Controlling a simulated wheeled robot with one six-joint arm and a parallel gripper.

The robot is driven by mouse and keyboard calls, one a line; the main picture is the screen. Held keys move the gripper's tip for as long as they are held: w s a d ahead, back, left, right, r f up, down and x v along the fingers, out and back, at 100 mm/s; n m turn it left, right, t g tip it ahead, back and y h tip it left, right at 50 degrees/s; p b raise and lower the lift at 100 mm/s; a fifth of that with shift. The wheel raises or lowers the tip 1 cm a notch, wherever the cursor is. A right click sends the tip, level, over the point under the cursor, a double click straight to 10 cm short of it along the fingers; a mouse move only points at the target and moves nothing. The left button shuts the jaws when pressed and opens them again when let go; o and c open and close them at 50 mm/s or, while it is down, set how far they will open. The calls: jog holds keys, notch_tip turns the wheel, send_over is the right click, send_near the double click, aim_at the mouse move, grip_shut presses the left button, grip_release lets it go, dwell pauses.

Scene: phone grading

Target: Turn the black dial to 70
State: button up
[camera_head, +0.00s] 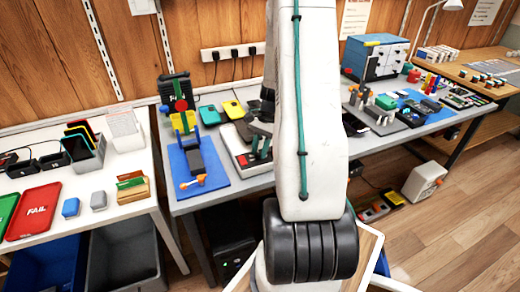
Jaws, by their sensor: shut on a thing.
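My gripper (260,153) points down over a small red-and-white control box (241,160) on the grey workbench. Its green-tipped fingers are low at the box's top, to the right of a red button. It is shut on what appears to be the black dial, which the fingers and my arm mostly hide. The dial's scale and its setting cannot be read from here. My white arm stands in front and covers the right end of the box.
A blue mat (208,182) with a black-and-green test stand (183,110) lies left of the box. Yellow and teal phones lie behind it. A white table (140,208) on the left carries a red FAIL tray (36,212). A blue cabinet (375,58) stands at the right rear.

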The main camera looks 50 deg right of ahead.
jog(key=shift+n, duration=0.3)
jog(key=o, duration=1)
jog(key=shift+c, duration=0.2)
jog(key=shift+r, duration=0.1)
jog(key=v, duration=0.7)
jog(key=shift+d+r, duration=0.25)
jog(key=shift+r, duration=0.05)
jog(key=shift+w, duration=0.1)
